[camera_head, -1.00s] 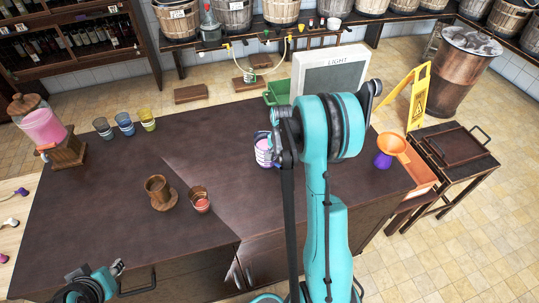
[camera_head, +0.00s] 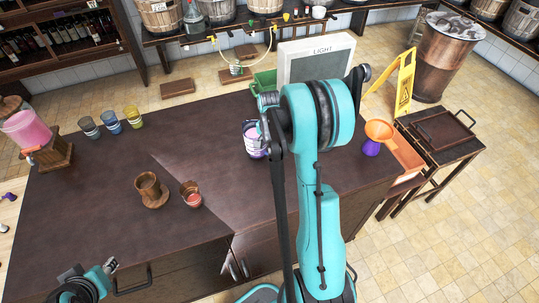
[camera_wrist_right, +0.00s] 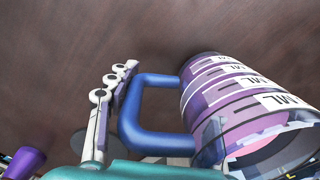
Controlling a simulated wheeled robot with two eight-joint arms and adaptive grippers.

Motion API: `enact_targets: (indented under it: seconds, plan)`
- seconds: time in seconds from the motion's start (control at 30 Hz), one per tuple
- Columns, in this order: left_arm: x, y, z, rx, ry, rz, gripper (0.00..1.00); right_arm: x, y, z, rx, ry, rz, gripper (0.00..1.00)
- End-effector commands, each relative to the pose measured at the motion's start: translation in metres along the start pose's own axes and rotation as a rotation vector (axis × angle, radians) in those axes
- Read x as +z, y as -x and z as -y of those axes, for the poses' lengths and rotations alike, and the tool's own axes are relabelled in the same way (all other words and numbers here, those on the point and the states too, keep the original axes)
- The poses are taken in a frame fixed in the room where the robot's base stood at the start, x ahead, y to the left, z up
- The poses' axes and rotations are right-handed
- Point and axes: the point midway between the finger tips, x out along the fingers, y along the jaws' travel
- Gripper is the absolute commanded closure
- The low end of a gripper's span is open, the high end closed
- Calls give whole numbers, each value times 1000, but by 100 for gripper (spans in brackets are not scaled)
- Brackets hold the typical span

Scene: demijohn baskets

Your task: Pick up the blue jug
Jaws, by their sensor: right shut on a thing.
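The blue jug (camera_head: 252,140) stands at the table's far side in the head view, partly hidden by my right arm. In the right wrist view the jug (camera_wrist_right: 240,98) has white and purple bands with "ML" marks, a clear rim and a blue handle (camera_wrist_right: 150,142). My right gripper (camera_wrist_right: 158,125) is shut on the jug at its handle; one jointed finger shows left of the handle. In the head view this gripper is mostly hidden behind its arm. My left gripper (camera_head: 94,268) is low at the table's front left, apart from the jug; its jaw opening is unclear.
On the dark table (camera_head: 100,200) are a wooden mug (camera_head: 149,188), a small cup (camera_head: 191,194), several coloured cups (camera_head: 111,121) and a pink dispenser (camera_head: 27,130). A LIGHT panel (camera_head: 316,62) stands behind the jug.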

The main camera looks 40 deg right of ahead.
Motion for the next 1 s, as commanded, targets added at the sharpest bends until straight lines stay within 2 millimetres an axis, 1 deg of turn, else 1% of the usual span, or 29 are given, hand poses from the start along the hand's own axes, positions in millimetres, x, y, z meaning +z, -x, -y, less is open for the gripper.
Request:
enact_targets:
  seconds: [0.03,0.2,0.37,0.7,1.0]
  plan:
    - [-2,2,0,0,0,0,67,0,6,0,-1,0,0,100]
    - [-4,6,0,0,0,0,67,0,24,0,-1,0,0,100]
    - [-6,8,0,0,0,0,67,-2,32,-18,-1,-2,0,100]
    - [-10,14,0,0,0,0,67,-6,55,-56,-2,-3,0,100]
    - [-13,18,0,0,0,0,67,-9,72,-84,-2,-1,0,100]
